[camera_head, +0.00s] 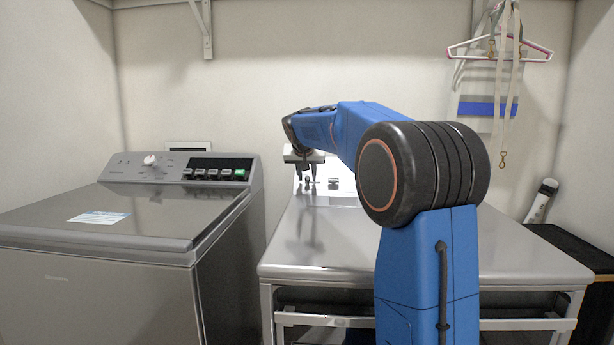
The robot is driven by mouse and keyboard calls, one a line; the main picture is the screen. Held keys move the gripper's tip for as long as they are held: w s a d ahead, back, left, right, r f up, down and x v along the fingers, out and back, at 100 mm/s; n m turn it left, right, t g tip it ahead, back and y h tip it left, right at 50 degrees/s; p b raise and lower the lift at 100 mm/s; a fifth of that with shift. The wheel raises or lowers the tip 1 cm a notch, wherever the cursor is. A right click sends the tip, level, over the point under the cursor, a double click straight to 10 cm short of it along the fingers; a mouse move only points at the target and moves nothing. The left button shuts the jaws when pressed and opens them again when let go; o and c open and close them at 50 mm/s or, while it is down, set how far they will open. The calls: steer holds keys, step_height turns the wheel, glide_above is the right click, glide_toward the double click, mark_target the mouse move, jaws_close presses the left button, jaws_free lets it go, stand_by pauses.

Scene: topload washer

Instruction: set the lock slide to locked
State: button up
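My gripper (309,183) hangs fingers down over the back of a metal table, in front of a white panel (344,186). The panel stands at the table's back and is partly hidden by my gripper and arm. A small dark fitting (333,183) shows on the panel, just right of my fingers; it is too small to tell whether it is the lock slide or how it is set. The fingers look thin and dark, and I cannot tell whether they are apart or shut. I cannot tell whether they touch the panel.
The metal table top (345,240) is mostly bare. A grey topload washer (130,235) with a closed lid, a knob (150,160) and a row of buttons stands at the left. Hangers and straps (500,50) hang at the upper right. A dark cabinet (580,255) stands at the right.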

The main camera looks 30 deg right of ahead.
jaws_close()
steer(key=shift+s+d, duration=0.5)
steer(key=shift+d, duration=0.25)
steer(key=shift+s+d, duration=0.5)
steer(key=shift+d, duration=0.2)
steer(key=shift+o, duration=1.8)
jaws_free()
steer(key=shift+d, duration=0.1)
steer(key=v, duration=1.7)
steer(key=shift+s+r, duration=0.15)
steer(key=shift+s, duration=0.05)
